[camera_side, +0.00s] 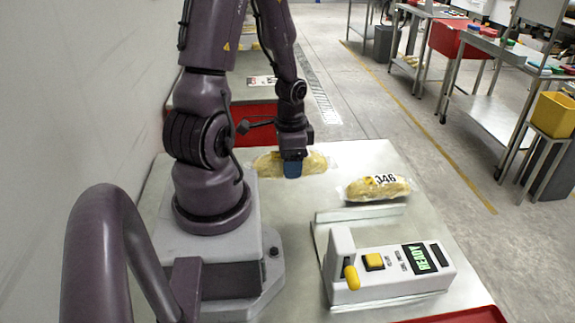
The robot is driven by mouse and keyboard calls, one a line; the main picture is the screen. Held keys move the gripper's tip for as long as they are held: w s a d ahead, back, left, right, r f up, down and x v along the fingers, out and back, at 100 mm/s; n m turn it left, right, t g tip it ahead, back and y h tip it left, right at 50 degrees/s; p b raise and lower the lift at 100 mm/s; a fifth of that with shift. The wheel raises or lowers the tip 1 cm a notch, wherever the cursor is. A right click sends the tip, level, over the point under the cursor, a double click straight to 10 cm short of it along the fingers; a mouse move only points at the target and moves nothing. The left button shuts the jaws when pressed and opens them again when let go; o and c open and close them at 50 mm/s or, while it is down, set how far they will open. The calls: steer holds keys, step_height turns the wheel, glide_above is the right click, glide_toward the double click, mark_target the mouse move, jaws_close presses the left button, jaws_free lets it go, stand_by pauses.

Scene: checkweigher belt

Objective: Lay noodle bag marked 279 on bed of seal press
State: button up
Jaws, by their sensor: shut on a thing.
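My gripper (292,168) points down with blue fingertips, shut on a yellow noodle bag (267,163) in clear wrap near the back of the steel table. The fingers cover the bag's middle, and no number on it can be read. The bag appears to be at table level; I cannot tell whether it is lifted. A second noodle bag (362,189), marked 346, lies to the right and nearer the camera. The white seal press (395,268) stands at the front right, with a yellow lever, a yellow button and a green display reading READY.
A low metal rail (360,213) lies between the bag marked 346 and the press. Bare steel table (350,155) shows right of my gripper. A red edge (460,315) shows at the front. Other benches and a yellow bin (554,114) stand beyond on the right.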

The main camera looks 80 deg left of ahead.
mark_target(368, 238)
steer(key=w+d+m, duration=0.3)
steer(key=w+d, duration=0.3)
steer(key=w, duration=0.3)
steer(key=shift+d+m, duration=0.3)
steer(key=shift+d, duration=0.1)
steer(key=shift+n, duration=0.5)
steer(key=w+d, duration=0.4)
steer(key=w+d+r, duration=0.1)
steer(key=w+d, duration=0.1)
steer(key=d, duration=0.1)
steer(key=shift+w+d, duration=0.1)
steer(key=shift+w+f+n, duration=0.1)
steer(key=shift+f+n, duration=0.45)
steer(key=shift+f, duration=1.75)
steer(key=shift+w+f+n, duration=0.1)
steer(key=shift+f+n, duration=0.45)
steer(key=shift+f, duration=1.75)
steer(key=o, duration=1.2)
